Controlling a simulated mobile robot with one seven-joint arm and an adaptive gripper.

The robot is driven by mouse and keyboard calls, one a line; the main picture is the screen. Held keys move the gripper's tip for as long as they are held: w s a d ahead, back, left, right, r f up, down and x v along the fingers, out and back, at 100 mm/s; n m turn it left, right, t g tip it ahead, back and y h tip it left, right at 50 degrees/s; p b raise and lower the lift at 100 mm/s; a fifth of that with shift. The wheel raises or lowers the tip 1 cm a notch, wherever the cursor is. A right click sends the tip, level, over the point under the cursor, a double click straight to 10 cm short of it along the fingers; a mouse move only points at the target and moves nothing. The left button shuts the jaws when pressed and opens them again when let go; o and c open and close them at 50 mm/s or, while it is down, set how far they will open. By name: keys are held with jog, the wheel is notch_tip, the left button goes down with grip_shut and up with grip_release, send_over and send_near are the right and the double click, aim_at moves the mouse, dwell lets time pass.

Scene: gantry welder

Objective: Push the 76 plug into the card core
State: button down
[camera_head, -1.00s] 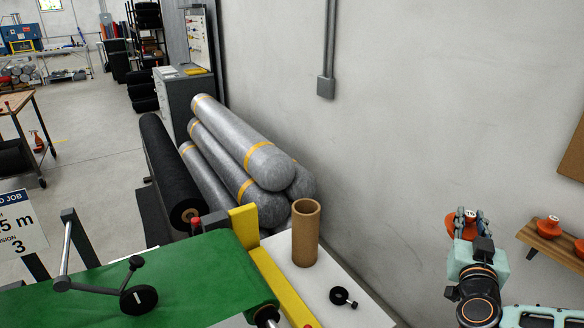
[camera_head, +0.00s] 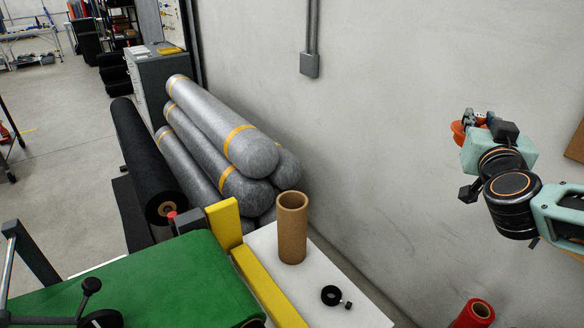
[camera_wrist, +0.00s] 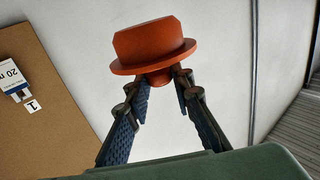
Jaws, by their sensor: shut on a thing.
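The orange plug (camera_wrist: 152,45) is held at its narrow stem between the fingertips of my gripper (camera_wrist: 163,82), its wide flange just beyond the tips. In the head view the plug (camera_head: 458,132) shows partly at the left end of my gripper (camera_head: 474,124), at the right. Any number on it is not readable. The card core (camera_head: 291,240), a brown open-topped tube, stands upright on a white table to the left and lower in the picture. My gripper and the plug are well apart from it, against the grey wall.
A black ring with a knob (camera_head: 331,296) lies on the white table (camera_head: 352,312) beside the core. A yellow bar (camera_head: 262,285) and green bed (camera_head: 170,285) stand left. Grey rolls (camera_head: 220,160) are stacked behind. A red tube (camera_head: 474,314) stands lower right.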

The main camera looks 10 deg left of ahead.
jog(key=s+r+b, duration=0.2)
jog(key=s+r, duration=0.1)
jog(key=r, duration=0.3)
jog(key=a+f+b, duration=0.3)
jog(key=a+b, duration=0.1)
jog(key=a, duration=0.3)
jog(key=w+a+f+n+y+b, duration=0.1)
jog(key=w+a+f+b, duration=0.2)
jog(key=f, duration=0.6)
jog(key=w+a+f+y+b, duration=0.1)
jog(key=w+a+f, duration=0.1)
jog(key=a+f, duration=0.5)
jog(key=w+a+f+n+y+b, duration=0.1)
jog(key=w+a+f+b, duration=0.15)
jog(key=f, duration=0.85)
jog(key=a+r+n+y, duration=0.1)
jog(key=a+r+y, duration=0.1)
jog(key=a, duration=0.8)
jog(key=s+a+r+n+y, duration=0.1)
jog(key=a+r+y, duration=0.1)
jog(key=a, duration=0.8)
jog(key=shift+s+r+n+p, duration=0.3)
jog(key=shift+r+p, duration=0.1)
jog(key=shift+r, duration=0.4)
